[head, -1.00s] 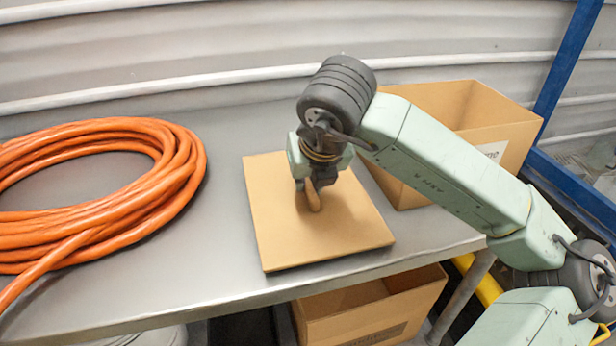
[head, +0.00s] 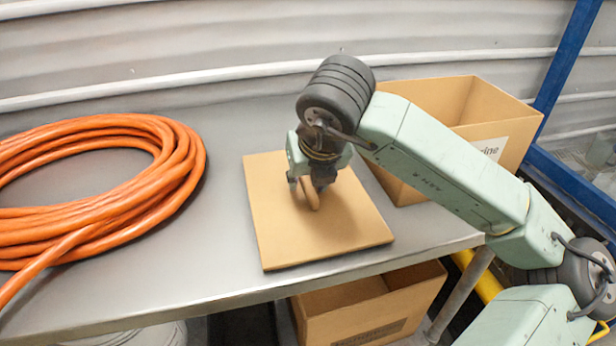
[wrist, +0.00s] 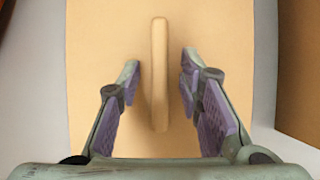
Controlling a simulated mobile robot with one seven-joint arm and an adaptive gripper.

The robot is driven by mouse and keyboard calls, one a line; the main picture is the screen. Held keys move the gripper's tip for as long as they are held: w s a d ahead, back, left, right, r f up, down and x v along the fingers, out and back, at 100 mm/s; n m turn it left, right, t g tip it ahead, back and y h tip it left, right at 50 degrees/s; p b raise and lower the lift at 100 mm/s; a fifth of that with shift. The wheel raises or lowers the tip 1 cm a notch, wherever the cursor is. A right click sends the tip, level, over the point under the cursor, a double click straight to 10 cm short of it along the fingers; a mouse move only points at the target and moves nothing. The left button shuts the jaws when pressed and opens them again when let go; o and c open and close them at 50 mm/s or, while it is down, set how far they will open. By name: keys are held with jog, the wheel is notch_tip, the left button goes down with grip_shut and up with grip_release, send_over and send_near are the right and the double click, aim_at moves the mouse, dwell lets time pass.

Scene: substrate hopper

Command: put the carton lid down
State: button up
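The carton lid (head: 345,228) is a flat tan board with a raised handle (wrist: 159,75). It lies flat on the grey metal table, between the hose coil and the open carton. My gripper (head: 307,190) is over the lid, pointing down at the handle. In the wrist view my gripper (wrist: 161,85) has its two fingers spread, one on each side of the handle, with a visible gap on both sides. The lid also fills the middle of the wrist view (wrist: 110,35).
An open cardboard carton (head: 420,105) stands behind and right of the lid. A coiled orange hose (head: 185,185) lies on the table (head: 215,250) to the left. Another open carton (head: 370,315) sits below the table edge. A blue frame (head: 560,70) rises at the right.

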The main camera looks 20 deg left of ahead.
jog(key=b+v, duration=0.1)
jog(key=v, duration=1.1)
jog(key=shift+r, duration=0.15)
